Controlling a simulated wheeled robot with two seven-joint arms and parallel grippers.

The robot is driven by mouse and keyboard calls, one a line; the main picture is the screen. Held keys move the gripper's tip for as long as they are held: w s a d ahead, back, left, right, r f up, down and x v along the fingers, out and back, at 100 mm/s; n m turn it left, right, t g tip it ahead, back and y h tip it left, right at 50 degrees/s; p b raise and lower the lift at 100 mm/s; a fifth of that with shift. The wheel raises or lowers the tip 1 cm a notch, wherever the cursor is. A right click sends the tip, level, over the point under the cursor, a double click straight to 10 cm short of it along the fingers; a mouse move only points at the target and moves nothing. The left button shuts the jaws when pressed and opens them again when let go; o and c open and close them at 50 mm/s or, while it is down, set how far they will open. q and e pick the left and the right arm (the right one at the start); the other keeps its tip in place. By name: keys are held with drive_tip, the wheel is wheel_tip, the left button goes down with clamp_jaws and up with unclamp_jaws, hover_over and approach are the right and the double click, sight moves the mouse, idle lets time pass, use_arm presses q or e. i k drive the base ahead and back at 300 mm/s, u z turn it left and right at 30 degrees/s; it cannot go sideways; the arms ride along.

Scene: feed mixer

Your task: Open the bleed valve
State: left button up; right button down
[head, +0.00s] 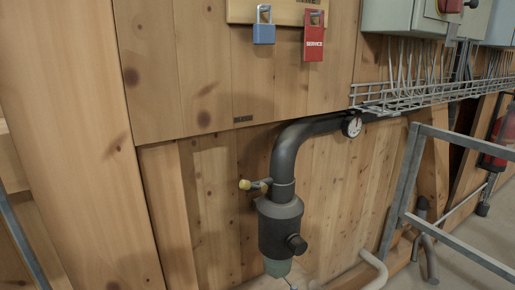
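A small valve with a yellowish knob or handle end (245,184) sticks out to the left from a dark grey pipe (284,165). The pipe comes from the right along the wooden wall, bends down and runs into a wider dark cylindrical body (279,225). The body has a round dark knob (297,243) on its right side and a greenish lower end (277,267). A round gauge (352,126) sits on the horizontal part of the pipe. I cannot tell whether the valve is open or shut. Neither of my grippers is in view.
A blue padlock (264,32) and a red SERVICE tag (314,42) hang from a wooden board above. A wire cable tray (430,95) runs right. A grey metal frame (403,185) stands right of the pipe; a red extinguisher (499,140) is behind it. A pale pipe (377,270) bends near the floor.

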sight(244, 185)
drive_tip(key=z, duration=1.85)
drive_tip(key=i, duration=1.1)
drive_tip(key=u, duration=2.35)
